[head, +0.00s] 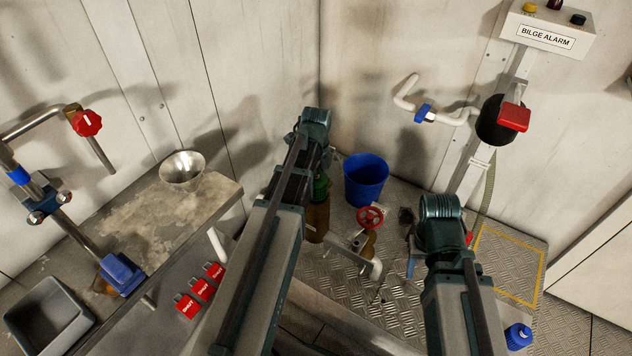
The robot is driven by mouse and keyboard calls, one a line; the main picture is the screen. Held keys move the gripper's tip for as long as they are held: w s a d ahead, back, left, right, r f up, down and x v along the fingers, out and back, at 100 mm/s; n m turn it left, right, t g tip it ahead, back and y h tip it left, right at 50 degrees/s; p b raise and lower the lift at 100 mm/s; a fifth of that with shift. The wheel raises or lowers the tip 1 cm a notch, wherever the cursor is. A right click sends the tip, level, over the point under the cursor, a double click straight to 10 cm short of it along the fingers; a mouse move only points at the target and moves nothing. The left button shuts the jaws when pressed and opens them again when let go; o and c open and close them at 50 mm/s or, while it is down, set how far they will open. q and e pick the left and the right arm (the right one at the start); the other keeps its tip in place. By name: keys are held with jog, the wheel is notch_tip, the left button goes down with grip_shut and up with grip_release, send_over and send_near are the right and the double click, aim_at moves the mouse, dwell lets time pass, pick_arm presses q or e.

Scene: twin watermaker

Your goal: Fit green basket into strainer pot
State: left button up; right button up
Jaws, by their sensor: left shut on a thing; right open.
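The green basket (321,187) is a small green piece low beside my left forearm, mostly hidden by it. My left gripper (322,170) points down and is shut on the basket; the arm covers most of its fingers. Right below the green basket is the brass-coloured strainer pot (318,217), also partly covered by my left arm. I cannot tell whether the basket is inside the pot or just above its mouth. My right gripper (408,226) is open, over the floor plate right of the pot, largely hidden by its own wrist.
A red handwheel (370,217) and pipework stand right of the pot, with a blue bucket (366,180) behind. At left a bench (150,215) carries a metal funnel (182,170) and grey tray (45,318). A bilge alarm box (546,32) is on the right wall.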

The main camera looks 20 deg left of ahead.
pick_arm(q)
jog(key=shift+f+b, duration=0.9)
jog(key=shift+f, duration=0.1)
jog(key=o, duration=0.9)
jog(key=shift+r, duration=0.2)
notch_tip(320, 180, up, 14)
jog(key=p, duration=1.4)
jog(key=shift+f, duration=0.2)
jog(key=shift+d, duration=0.1)
jog(key=s+d+r+n+p, duration=0.3)
jog(key=s+d+n, duration=0.1)
jog(key=d, duration=0.3)
jog(key=s+d+r+n+p, duration=0.4)
jog(key=s+d+n, duration=0.1)
jog(key=s+d, duration=0.1)
jog(key=s+d+r+n+y+p, duration=0.1)
jog(key=s+d+r+n+p, duration=0.2)
jog(key=d, duration=0.6)
jog(key=shift+s+r+n+p, duration=0.4)
jog(key=shift+s+n, duration=0.5)
jog(key=shift+s, duration=0.35)
